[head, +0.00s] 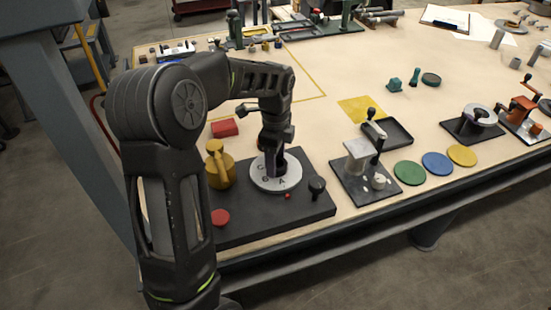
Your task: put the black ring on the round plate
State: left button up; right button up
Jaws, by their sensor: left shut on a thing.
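The round plate (268,184) is a pale disc marked with letters, lying on a dark base board (255,218). My left gripper (270,166) points down right over the plate, its fingers close to the plate's top. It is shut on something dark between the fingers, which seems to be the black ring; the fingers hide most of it. I cannot tell whether the held thing touches the plate. My right gripper is not in view.
On the board stand a yellow pot-like part (219,170), a black knob (317,185) and a red disc (220,217). A red block (225,128) lies behind. A crank fixture (362,165) and green, blue and yellow discs (437,163) lie right.

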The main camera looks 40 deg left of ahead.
pick_arm(q)
jog(key=o, duration=1.6)
jog(key=shift+f, duration=0.1)
notch_tip(320, 180, up, 12)
jog(key=shift+r, duration=0.15)
